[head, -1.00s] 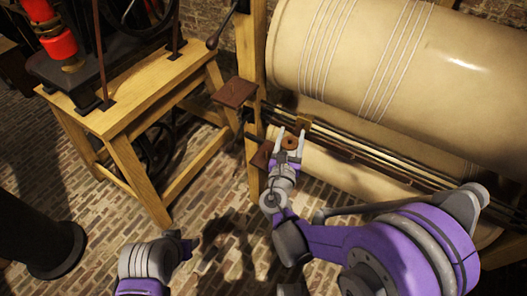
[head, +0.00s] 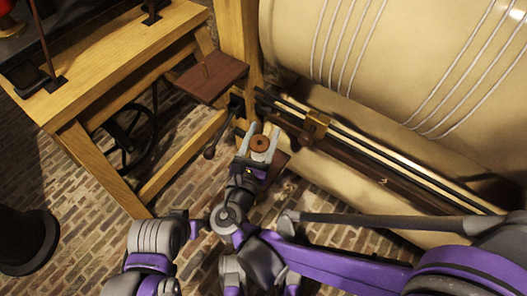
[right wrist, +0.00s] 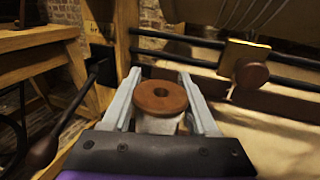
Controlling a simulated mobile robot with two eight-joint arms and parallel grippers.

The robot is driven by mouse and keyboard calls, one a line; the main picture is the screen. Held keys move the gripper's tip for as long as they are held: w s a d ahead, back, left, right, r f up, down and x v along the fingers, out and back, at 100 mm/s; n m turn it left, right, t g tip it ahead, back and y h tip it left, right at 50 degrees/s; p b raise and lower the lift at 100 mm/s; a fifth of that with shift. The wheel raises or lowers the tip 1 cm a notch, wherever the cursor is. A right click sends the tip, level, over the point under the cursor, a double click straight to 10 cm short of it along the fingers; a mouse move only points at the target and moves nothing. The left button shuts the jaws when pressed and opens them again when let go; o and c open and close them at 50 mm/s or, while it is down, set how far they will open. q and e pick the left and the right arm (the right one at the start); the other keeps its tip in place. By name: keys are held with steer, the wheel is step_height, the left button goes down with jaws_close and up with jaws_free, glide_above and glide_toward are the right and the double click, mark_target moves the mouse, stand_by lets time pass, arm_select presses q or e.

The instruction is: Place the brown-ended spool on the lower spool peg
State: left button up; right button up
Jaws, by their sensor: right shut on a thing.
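My right gripper (head: 261,131) is shut on the brown-ended spool (head: 260,143), one finger on each side. In the right wrist view the spool (right wrist: 160,97) shows a round brown end with a centre hole facing up and a pale body below. The lower brown spool board (head: 276,164) is partly hidden behind my right gripper; its peg cannot be seen. The upper brown board (head: 207,80) bears a thin upright peg and is up and left of the spool. My left gripper is not in view; only parts of the left arm show at bottom left.
A dark lever handle (head: 210,152) is close left of my right gripper; it also shows in the right wrist view (right wrist: 45,150). Dark rails with a brass block (head: 317,124) run to the right below the large cream roller (head: 400,60). A wooden stand (head: 125,60) is at left.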

steer(key=shift+f+b, duration=1.15)
steer(key=shift+f, duration=2)
steer(key=shift+f, duration=0.1)
steer(key=o, duration=1.3)
steer(key=shift+o, duration=0.2)
steer(key=shift+s+a, duration=0.2)
steer(key=shift+s, duration=0.1)
steer(key=p+v, duration=0.1)
steer(key=v, duration=1)
steer(key=shift+s, duration=0.2)
